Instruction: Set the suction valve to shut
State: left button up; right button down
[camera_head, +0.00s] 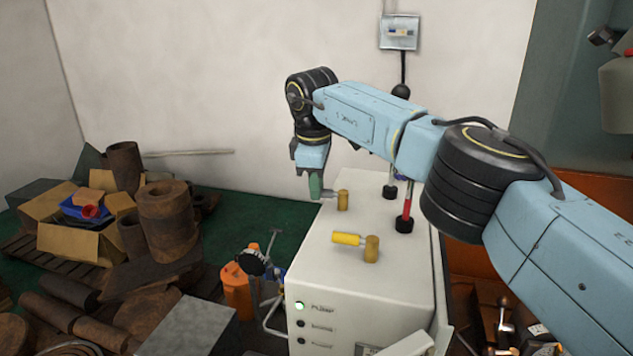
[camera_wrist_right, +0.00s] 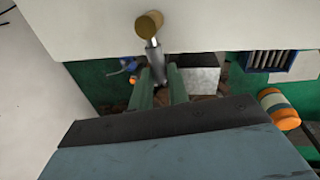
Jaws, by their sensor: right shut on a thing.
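Two brass valves stand on top of a white cabinet (camera_head: 360,275). The far valve (camera_head: 343,200) has a bare metal handle (camera_head: 329,193) pointing left. The near valve (camera_head: 371,249) has a yellow handle (camera_head: 346,239), also pointing left. No label shows which one is the suction valve. My right gripper (camera_head: 316,187) is shut on the far valve's metal handle. In the right wrist view, the metal handle (camera_wrist_right: 154,58) runs from the brass body (camera_wrist_right: 149,24) in between the green fingers (camera_wrist_right: 158,82). My left gripper is out of view.
Posts with black bases (camera_head: 404,224) stand on the cabinet top right of the valves. The cabinet front has a lit green lamp (camera_head: 299,306) marked PUMP. An orange container (camera_head: 237,290) stands left of the cabinet. Boxes and rusty pipes (camera_head: 168,215) fill the left.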

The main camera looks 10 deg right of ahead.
jog(key=shift+w+d+r+m, duration=0.15)
jog(key=shift+w+m, duration=0.1)
jog(key=shift+m, duration=0.25)
jog(key=c, duration=1.3)
grip_release()
jog(key=shift+c, duration=0.2)
jog(key=r, duration=0.3)
jog(key=s+r, duration=0.1)
jog(key=r, duration=0.1)
jog(key=shift+a+r, duration=0.1)
jog(key=shift+a, duration=0.15)
notch_tip(320, 180, up, 8)
jog(key=s+p, duration=0.1)
jog(key=p, duration=0.1)
jog(key=shift+s+a, duration=0.2)
jog(key=shift+a, duration=0.15)
